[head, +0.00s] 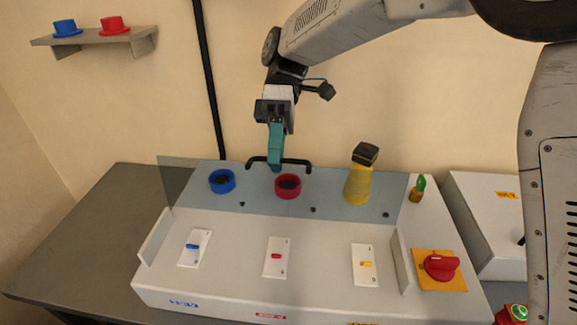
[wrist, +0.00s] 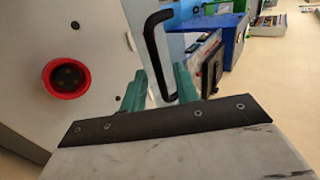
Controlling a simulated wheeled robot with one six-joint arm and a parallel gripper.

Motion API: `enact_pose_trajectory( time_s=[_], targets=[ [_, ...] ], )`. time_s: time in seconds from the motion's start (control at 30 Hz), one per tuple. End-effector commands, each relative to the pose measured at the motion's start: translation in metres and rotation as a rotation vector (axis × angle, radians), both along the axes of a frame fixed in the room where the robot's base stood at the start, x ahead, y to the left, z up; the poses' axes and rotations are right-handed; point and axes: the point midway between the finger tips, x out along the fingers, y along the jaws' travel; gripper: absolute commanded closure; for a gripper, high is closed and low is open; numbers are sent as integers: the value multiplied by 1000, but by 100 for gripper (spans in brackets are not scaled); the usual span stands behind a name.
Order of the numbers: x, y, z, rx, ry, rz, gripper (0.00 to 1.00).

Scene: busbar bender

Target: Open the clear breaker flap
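The clear breaker flap (head: 335,198) is a bluish see-through sheet on the white console. It stands tilted up, its lower edge behind the three breakers and its upper edge carrying a black handle (head: 303,162). The blue breaker (head: 192,246), red breaker (head: 276,256) and yellow breaker (head: 366,264) lie uncovered in front of it. My gripper (head: 277,168) points down at the middle of the handle. In the wrist view its teal fingers (wrist: 160,70) are apart, with part of the handle (wrist: 152,38) between them; contact cannot be told.
Behind the flap are a blue socket (head: 222,181), a red socket (head: 288,186) and a yellow plug (head: 357,186). A red rotary knob (head: 441,266) sits at the console's right. A wall shelf (head: 95,37) is at upper left. The grey table (head: 80,235) is clear at left.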

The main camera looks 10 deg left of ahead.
Motion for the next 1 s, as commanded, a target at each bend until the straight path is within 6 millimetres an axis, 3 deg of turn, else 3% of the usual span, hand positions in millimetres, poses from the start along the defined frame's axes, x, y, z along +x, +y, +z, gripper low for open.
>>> enact_pose_trajectory(
  time_s=[0.2, 0.7, 1.0],
  targets=[
    [0, 1, 33, 2, -3, 0, 69],
    [-99, -55, 42, 0, -1, 1, 69],
    [-136, -76, 45, 1, 0, 1, 69]
  ],
)
